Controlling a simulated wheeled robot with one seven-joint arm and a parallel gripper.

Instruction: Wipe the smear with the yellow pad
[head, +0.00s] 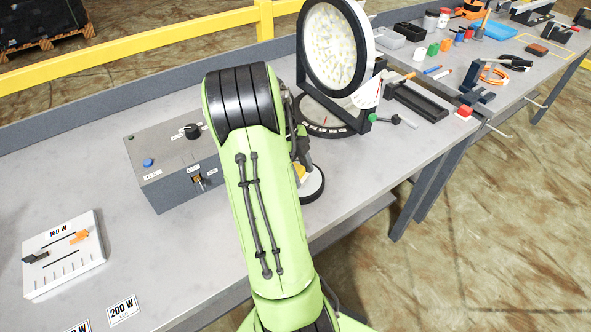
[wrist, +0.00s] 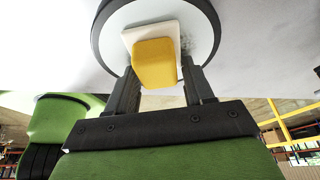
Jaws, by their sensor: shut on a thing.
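The yellow pad (wrist: 154,62) with a white layer on its far side is held between the two dark fingers of my gripper (wrist: 158,75). The pad's white side is at the face of a pale round disc with a dark rim (wrist: 110,35); it appears to touch, but contact is hard to tell. A faint grey smear (wrist: 186,46) shows on the disc just right of the pad; the pad hides part of the disc. In the head view my arm hides most of the gripper, and a bit of the yellow pad (head: 300,171) shows above the small disc (head: 312,188).
A round lamp (head: 334,45) in a black frame stands behind my arm. A grey control box (head: 175,165) is close on the left, and a white slider panel (head: 64,254) lies farther left. Tools and small parts crowd the bench at right. The bench's front edge runs below the disc.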

